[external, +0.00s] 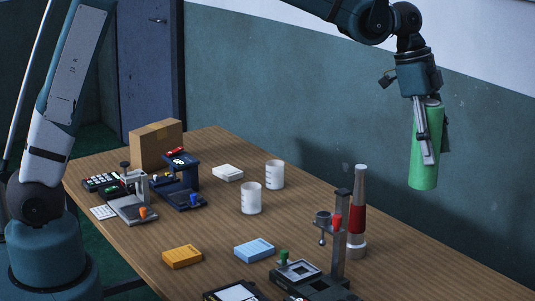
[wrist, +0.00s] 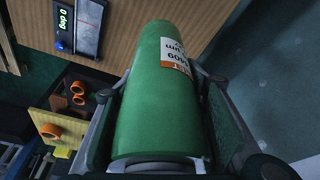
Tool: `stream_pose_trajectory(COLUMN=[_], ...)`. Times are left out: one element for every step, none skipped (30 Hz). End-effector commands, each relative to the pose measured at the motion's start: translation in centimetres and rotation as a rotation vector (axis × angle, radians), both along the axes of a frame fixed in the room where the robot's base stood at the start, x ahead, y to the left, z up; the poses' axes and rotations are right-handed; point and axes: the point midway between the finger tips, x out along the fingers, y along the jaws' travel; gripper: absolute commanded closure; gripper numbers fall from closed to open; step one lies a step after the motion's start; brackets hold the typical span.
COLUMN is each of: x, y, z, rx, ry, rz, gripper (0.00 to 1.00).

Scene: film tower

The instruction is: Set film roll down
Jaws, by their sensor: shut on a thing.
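The film roll is a green cylinder (external: 424,165) held high at the right in the external view, beyond the table's far edge as seen there and well above it. It hangs nearly upright. My gripper (external: 427,142) is shut on its sides. In the wrist view the green roll (wrist: 158,105) fills the middle, with a white and orange label near its far end. The fingers of my gripper (wrist: 160,88) lie along both sides of it. Part of the roll is hidden behind a finger in the external view.
The wooden table (external: 330,215) bears a dark stand (external: 340,235), a red and white tapered column (external: 358,215), two white cups (external: 251,198), a blue block (external: 254,250), a yellow block (external: 182,257), small instruments and a cardboard box (external: 156,146). Bare tabletop lies between the cups and the blocks.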

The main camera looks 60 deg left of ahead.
Motion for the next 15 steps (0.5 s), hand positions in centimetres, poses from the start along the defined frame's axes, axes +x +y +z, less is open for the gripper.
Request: stream_pose_trajectory(x=[0.3, 0.4, 0.6, 0.7, 0.9, 1.1, 1.2, 1.4, 1.6, 1.8, 1.9, 2.1, 2.3, 2.4, 2.6], y=[1.0, 1.6, 2.2, 2.7, 3.3, 4.1, 4.7, 5.4, 6.3, 7.2, 8.0, 9.1, 10.0, 11.0, 12.2], z=[0.0, 0.0, 0.0, 0.0, 0.0, 0.0, 0.0, 0.0, -0.1, -0.1, -0.1, -0.1, -0.1, 0.0, 0.0], rx=[0.000, 0.000, 0.000, 0.000, 0.001, 0.001, 0.001, 0.001, 0.002, 0.002, 0.002, 0.002, 0.003, 0.003, 0.003], ry=[0.000, -0.001, 0.000, -0.001, 0.000, 0.000, 0.000, 0.000, 0.000, 0.000, 0.000, 0.000, 0.000, -0.001, -0.001], rz=[0.016, 0.025, 0.036, 0.044, 0.055, 0.069, 0.081, 0.092, 0.108, 0.122, 0.135, 0.155, 0.171, 0.187, 0.207], gripper=[0.81, 0.81, 0.81, 0.81, 0.81, 0.81, 0.81, 0.81, 0.81, 0.81, 0.81, 0.81, 0.81, 0.81, 0.81])
